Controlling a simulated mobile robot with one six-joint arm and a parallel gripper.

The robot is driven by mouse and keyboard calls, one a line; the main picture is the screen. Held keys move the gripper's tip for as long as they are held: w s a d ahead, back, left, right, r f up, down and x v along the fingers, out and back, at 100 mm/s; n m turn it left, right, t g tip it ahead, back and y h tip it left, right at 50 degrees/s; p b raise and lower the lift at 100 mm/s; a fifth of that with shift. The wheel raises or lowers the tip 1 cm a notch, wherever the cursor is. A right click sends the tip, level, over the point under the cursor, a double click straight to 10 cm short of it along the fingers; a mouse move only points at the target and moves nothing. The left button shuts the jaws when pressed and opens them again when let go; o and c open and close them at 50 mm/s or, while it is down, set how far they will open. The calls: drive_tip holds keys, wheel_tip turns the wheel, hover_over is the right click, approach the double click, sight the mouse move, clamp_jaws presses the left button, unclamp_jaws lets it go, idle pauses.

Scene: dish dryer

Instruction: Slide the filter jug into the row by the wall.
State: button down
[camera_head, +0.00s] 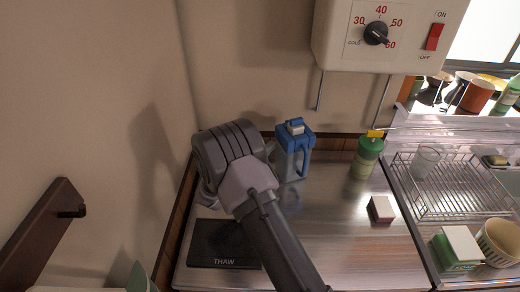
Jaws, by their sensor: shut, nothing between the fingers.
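The filter jug (293,150) has a blue lid and blue handle over a greyish clear body. It stands upright on the steel worktop, close to the back wall. A green bottle (366,157) with a yellow top stands to its right, also by the wall, with a clear gap between them. My dark grey arm and wrist cover the area just left of the jug and in front of it. The fingers of my gripper are hidden behind the wrist. I cannot tell whether they touch the jug. A pale grey item shows partly left of my wrist, too covered to identify.
A black THAW board (222,246) lies at the worktop's front left. A small box (381,210) sits right of centre. A wire dish rack (450,186) holds a clear glass at the right. A green and white carton (457,248) stands by a cup (498,243). A control box (385,32) hangs above.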

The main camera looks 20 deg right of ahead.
wheel_tip(320, 180, up, 16)
drive_tip(key=p, duration=0.5)
drive_tip(key=s+d+p, duration=0.1)
drive_tip(key=s+d, duration=0.2)
drive_tip(key=d, duration=0.7)
drive_tip(key=s+d+p, duration=0.1)
drive_tip(key=s+d, duration=0.2)
drive_tip(key=d, duration=0.6)
drive_tip(key=s+a+r+m+g+y, duration=0.1)
drive_tip(key=s+r+m+g, duration=0.2)
drive_tip(key=s, duration=0.3)
drive_tip(key=s+a+r+m+g, duration=0.1)
drive_tip(key=s+r+m+g, duration=0.2)
drive_tip(key=s, duration=0.4)
drive_tip(key=s+a+f+m+g+y+b, duration=0.1)
drive_tip(key=s+a+f+m+g+y, duration=0.15)
drive_tip(key=s+a+y, duration=0.55)
drive_tip(key=s+a+t+y, duration=0.3)
drive_tip(key=s+a+y, duration=0.1)
drive_tip(key=a, duration=0.9)
drive_tip(key=s+a+r+m+t+y+b, duration=0.1)
drive_tip(key=s+a+t+y, duration=0.2)
drive_tip(key=a, duration=1)
drive_tip(key=shift+s+r+y, duration=0.2)
drive_tip(key=shift+s+y, duration=0.65)
drive_tip(key=shift+y, duration=0.05)
